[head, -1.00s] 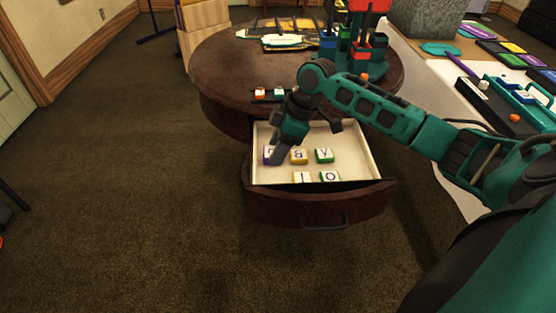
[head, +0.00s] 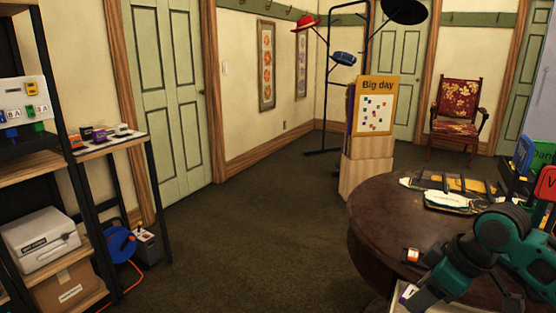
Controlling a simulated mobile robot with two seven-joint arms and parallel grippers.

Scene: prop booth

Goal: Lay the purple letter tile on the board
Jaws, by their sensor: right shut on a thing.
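The purple letter tile (head: 406,293), white-faced with a purple edge, shows in the head view at the lower right, at the fingertips of my right gripper (head: 412,298). My right gripper is shut on it, low beside the round dark table (head: 375,225). The gripper partly hides the tile. A "Big day" board (head: 376,106) with small coloured squares stands upright on crates beyond the table; I cannot tell whether it is the task's board. My left gripper is not in view.
An orange-edged tile (head: 412,255) sits near the table's edge. Papers (head: 450,201) and coloured holders (head: 540,160) are on the table. A shelf (head: 35,165) and narrow side table (head: 112,143) stand at the left. The carpet (head: 260,230) between is clear.

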